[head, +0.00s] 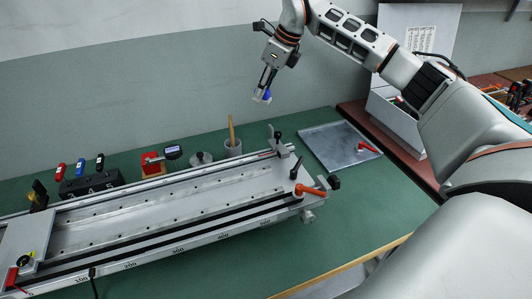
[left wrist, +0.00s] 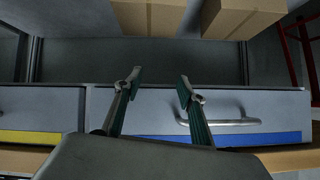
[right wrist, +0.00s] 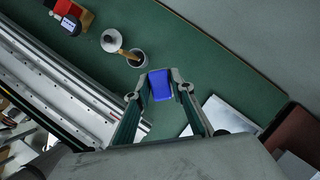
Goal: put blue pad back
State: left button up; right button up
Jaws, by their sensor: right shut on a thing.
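The blue pad (right wrist: 161,85) is a small blue block between the fingertips of my right gripper (right wrist: 160,88) in the right wrist view. In the head view my right gripper (head: 263,93) hangs high above the back of the table, and the blue pad (head: 267,95) shows at its tips. The gripper is shut on the pad and holds it clear of the table. My left gripper (left wrist: 158,88) shows in the left wrist view, with its fingers apart and nothing between them. It faces grey drawers, and it is out of the head view.
A long metal gantry rail (head: 180,200) lies across the green table. Behind it stand a grey cup (head: 232,149) with a wooden handle, a lidded pot (head: 201,159), a red block with a gauge (head: 152,164) and a black holder (head: 90,184). A metal tray (head: 335,148) lies right.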

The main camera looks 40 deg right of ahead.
notch_tip(320, 180, down, 15)
jog(key=b, duration=0.2)
jog(key=shift+d+f+b, duration=0.1)
jog(key=shift+f+b, duration=0.1)
jog(key=shift+b, duration=0.15)
jog(key=shift+s+f, duration=0.1)
jog(key=shift+f, duration=0.25)
notch_tip(320, 180, down, 4)
jog(key=shift+r+b, duration=0.25)
jog(key=shift+b, duration=0.1)
jog(key=shift+f, duration=0.3)
pick_arm(q)
notch_tip(320, 180, down, 2)
jog(key=shift+s+d+f, duration=0.1)
jog(key=shift+s+f, duration=0.05)
pick_arm(e)
jog(key=shift+r, duration=0.1)
jog(key=o, duration=1)
